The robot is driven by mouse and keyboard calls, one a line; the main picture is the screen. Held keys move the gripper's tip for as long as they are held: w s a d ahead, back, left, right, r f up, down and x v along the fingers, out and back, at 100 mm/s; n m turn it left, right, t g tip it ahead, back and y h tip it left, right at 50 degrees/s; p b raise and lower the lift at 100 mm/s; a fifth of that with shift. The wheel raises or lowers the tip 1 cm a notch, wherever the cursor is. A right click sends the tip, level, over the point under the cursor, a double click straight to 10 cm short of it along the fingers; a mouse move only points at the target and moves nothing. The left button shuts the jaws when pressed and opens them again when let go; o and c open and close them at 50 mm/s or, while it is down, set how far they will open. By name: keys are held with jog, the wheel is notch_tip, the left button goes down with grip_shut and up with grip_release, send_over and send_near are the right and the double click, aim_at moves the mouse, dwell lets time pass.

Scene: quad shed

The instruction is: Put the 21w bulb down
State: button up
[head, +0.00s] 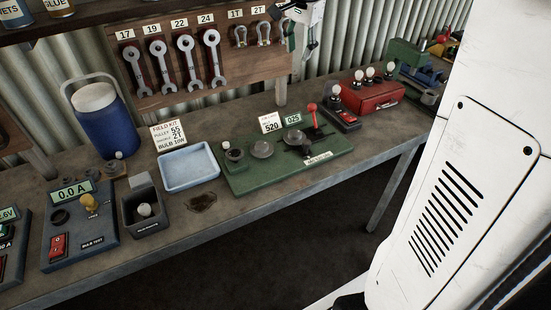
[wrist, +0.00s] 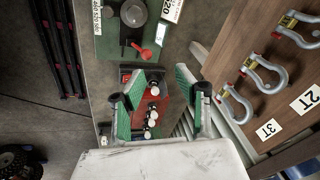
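My gripper (head: 301,38) hangs above the back of the bench, by the shackle board. In the wrist view its green-padded fingers (wrist: 160,103) are spread wide, with no bulb held between them. Below and beyond the fingers is a red box (head: 372,101) carrying several small bulbs (head: 370,73), which also show in the wrist view (wrist: 152,107). Another bulb (head: 335,90) stands on a black block just left of the box. A pale bulb (head: 144,210) sits in a dark open bin (head: 132,192). I cannot read a wattage on any bulb.
A green board (head: 248,184) with pulleys and a red lever lies mid-bench. A blue tray (head: 188,186), blue cooler (head: 105,120) and bulb tester (head: 75,240) are to its left. Shackles (wrist: 250,70) hang close to my gripper. A vise (head: 425,80) stands at far right.

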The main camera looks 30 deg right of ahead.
jog(key=s+a+f+n+t, duration=0.1)
jog(key=s+a+n+t, duration=0.1)
jog(key=s+a+n, duration=0.8)
jog(key=s+a+f+n+t, duration=0.1)
jog(key=s+a+f, duration=0.3)
jog(key=s, duration=0.4)
jog(key=s+a+f+n+t+y, duration=0.1)
jog(key=s+a+f+n, duration=0.1)
jog(key=s+a+f, duration=0.2)
jog(key=s+a, duration=0.2)
jog(key=s, duration=0.2)
jog(key=shift+a+f, duration=0.15)
jog(key=shift+a, duration=0.05)
notch_tip(320, 180, down, 5)
jog(key=b, duration=0.4)
jog(key=shift+b, duration=0.35)
jog(key=shift+r, duration=0.2)
